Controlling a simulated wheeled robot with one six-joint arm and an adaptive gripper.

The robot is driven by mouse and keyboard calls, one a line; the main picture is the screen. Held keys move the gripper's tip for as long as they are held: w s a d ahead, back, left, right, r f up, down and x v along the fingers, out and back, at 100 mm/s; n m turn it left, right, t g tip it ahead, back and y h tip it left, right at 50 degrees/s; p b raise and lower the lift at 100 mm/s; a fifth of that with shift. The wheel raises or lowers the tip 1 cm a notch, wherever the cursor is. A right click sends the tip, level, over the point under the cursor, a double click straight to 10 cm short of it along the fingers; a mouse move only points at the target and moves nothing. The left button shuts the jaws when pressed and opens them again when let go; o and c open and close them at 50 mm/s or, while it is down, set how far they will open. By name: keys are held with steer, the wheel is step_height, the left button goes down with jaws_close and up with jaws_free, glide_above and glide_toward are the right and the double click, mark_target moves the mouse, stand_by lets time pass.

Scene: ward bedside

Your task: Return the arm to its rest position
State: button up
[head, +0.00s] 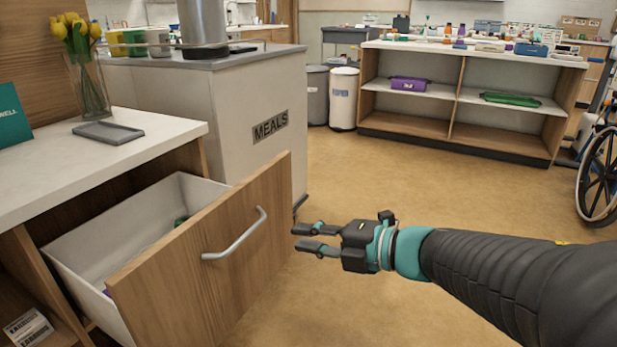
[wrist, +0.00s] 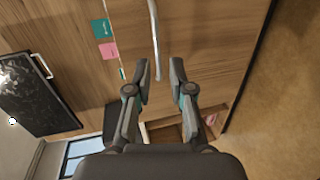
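My gripper (head: 304,238) is at the end of my arm, which reaches in from the right in the head view. Its two fingers are apart with nothing between them. It points left toward the front of an open wooden drawer (head: 180,275). The curved metal drawer handle (head: 236,236) is a short way beyond the fingertips, and the two look apart. In the wrist view, my gripper (wrist: 160,72) has open fingers and the handle (wrist: 155,35) shows ahead of them.
The drawer stands pulled out from the bedside cabinet (head: 150,160). A MEALS counter (head: 220,130) is behind it. A shelf unit (head: 455,100) is at the back, with a white bin (head: 343,100) to its left. A wheelchair wheel (head: 599,180) is at the right edge. The floor between is clear.

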steer(key=w+d+f+m+t+h, duration=0.3)
steer(key=w+d+m+t+h, duration=0.2)
steer(key=w+d+m+h, duration=0.3)
steer(key=s+d+m+h+p, duration=0.1)
steer(key=s+d+m+h, duration=0.1)
steer(key=d+m+h, duration=0.8)
steer(key=s+d+f+m+g+y+p, duration=0.1)
steer(key=s+d+m+g, duration=0.15)
steer(key=s+m, duration=0.3)
steer(key=s+d+f+m+g+y+p, duration=0.1)
steer(key=s+d+f+m+g, duration=0.1)
steer(key=s+m+g, duration=0.3)
steer(key=s+a+r+m+y+p, duration=0.1)
steer(key=s+a+r+p, duration=0.3)
steer(key=s, duration=0.5)
steer(key=shift+s+a+r+m+t+y, duration=0.35)
steer(key=shift+a+r+y, duration=0.35)
steer(key=shift+a+r, duration=0.5)
steer(key=shift+w+a+f, duration=0.1)
